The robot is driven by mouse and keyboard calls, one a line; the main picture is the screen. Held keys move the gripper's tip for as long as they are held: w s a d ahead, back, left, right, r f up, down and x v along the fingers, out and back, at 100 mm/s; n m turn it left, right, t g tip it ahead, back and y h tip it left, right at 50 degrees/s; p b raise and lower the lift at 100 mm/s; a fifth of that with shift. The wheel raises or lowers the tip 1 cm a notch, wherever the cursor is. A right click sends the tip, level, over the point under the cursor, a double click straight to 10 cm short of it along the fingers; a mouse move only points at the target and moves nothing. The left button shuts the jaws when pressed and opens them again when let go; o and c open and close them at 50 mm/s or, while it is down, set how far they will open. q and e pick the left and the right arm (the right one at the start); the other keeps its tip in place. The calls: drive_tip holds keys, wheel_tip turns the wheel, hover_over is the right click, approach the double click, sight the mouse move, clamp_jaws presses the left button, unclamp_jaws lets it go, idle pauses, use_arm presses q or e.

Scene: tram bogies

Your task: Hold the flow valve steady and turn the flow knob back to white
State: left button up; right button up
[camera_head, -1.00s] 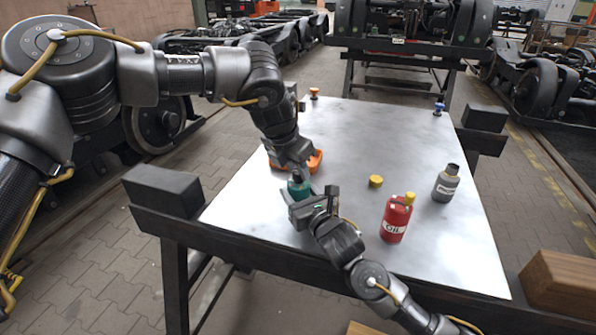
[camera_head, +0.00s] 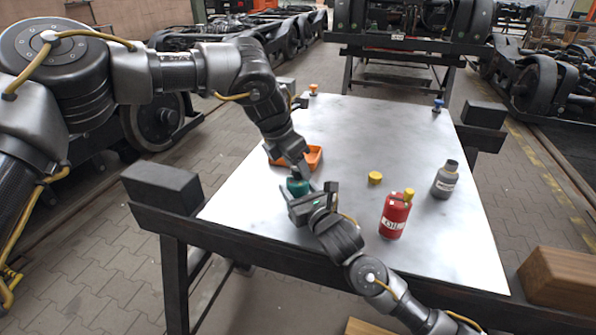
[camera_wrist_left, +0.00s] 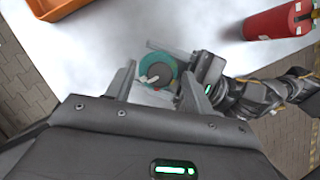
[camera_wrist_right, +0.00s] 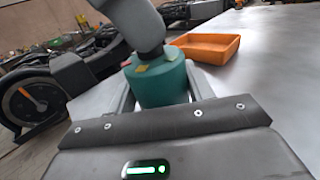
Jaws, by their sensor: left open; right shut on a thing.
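The flow valve is a teal cylinder (camera_head: 298,187) standing near the table's left front edge; it also shows in the right wrist view (camera_wrist_right: 160,84). My right gripper (camera_head: 302,203) is shut around its body from the front. My left gripper (camera_head: 297,174) is directly above the valve, pointing down, with its fingers (camera_wrist_left: 158,88) open on either side of the top. The flow knob (camera_wrist_left: 157,72) looks grey with a pale pointer in the left wrist view. Coloured marks show on the valve's rim in the right wrist view. Which mark the pointer faces, I cannot tell.
An orange tray (camera_head: 314,158) lies just behind the valve. A red oil bottle (camera_head: 395,217), a grey bottle (camera_head: 445,180) and a yellow cap (camera_head: 375,177) stand to the right. Orange (camera_head: 313,89) and blue (camera_head: 438,105) knobs sit at the back.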

use_arm(q)
drive_tip(key=v, duration=1.2)
drive_tip(key=shift+d, duration=0.1)
use_arm(e)
drive_tip(key=o, duration=1.1)
